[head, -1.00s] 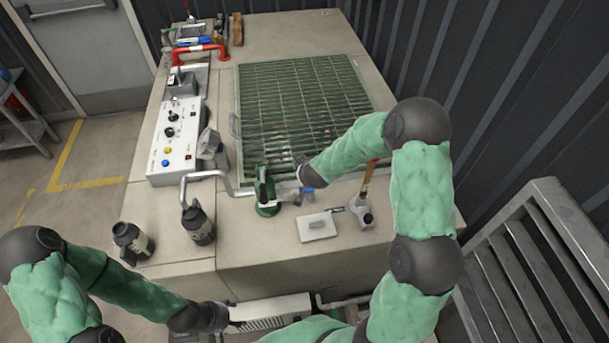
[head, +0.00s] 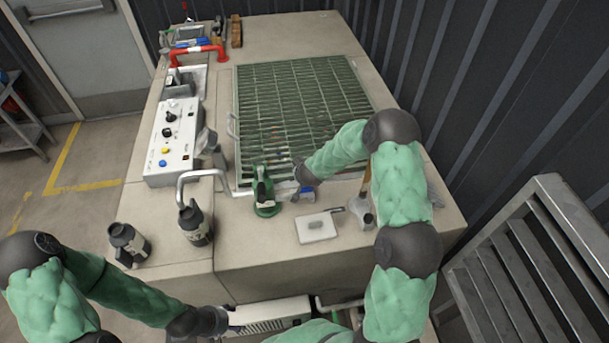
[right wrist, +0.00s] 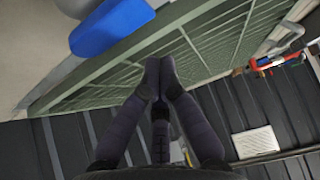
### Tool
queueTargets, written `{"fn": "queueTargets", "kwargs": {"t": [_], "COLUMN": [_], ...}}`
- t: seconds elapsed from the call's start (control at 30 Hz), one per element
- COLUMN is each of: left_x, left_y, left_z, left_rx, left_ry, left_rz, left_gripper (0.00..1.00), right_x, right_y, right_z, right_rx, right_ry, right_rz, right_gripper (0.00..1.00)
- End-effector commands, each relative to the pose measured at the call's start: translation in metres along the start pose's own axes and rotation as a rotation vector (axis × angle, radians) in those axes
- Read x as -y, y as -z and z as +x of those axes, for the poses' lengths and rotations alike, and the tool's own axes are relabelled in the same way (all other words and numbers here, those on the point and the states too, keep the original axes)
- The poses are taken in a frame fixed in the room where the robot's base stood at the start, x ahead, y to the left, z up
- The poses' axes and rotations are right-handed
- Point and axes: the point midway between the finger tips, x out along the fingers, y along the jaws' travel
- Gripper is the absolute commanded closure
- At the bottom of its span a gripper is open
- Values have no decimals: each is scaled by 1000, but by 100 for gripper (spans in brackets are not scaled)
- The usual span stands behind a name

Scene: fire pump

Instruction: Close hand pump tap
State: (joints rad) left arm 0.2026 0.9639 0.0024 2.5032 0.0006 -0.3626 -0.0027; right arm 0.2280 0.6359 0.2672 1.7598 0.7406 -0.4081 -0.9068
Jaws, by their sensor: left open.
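The green hand pump (head: 264,192) stands on the bench top at the near edge of the grating. A small blue tap handle (head: 306,190) shows just right of it. A blue handle (right wrist: 112,26), seemingly the same one, is large at the upper left of the right wrist view. My right gripper (right wrist: 159,66) has its dark fingertips together with nothing visible between them, apart from the blue handle. In the head view its fingers are hard to make out beside the tap. My left gripper (head: 230,318) is open, low at the bench front, partly hidden.
The green grating (head: 300,110) covers much of the bench. A control box (head: 172,145) and two dark bottles (head: 194,222) stand to the left. A white plate (head: 318,227) and a grey fitting (head: 362,212) lie right of the pump. A slatted metal rack (head: 520,270) stands at right.

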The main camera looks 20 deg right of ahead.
Motion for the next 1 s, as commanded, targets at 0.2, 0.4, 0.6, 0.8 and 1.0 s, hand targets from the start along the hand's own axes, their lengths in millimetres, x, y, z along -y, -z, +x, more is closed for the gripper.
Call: {"fn": "queueTargets", "kwargs": {"t": [0.2,0.4,0.6,0.8,1.0], "left_x": [3,4,4,4,4], "left_y": [0,0,0,0,0], "left_z": [7,11,13,12,10], "left_rx": [0,0,0,0,0], "left_ry": [0,0,0,0,0], "left_rz": [0,0,0,0,0], "left_gripper": [40,40,40,40,40], "right_x": [0,0,0,0,0], "right_y": [-12,-26,-31,-31,-31], "right_z": [2,-10,-15,-15,-16], "right_rx": [1,0,0,0,0], "right_ry": [0,0,1,1,-4], "right_rz": [-2,-1,-1,-1,5], "right_gripper": [100,100,100,100,100]}}
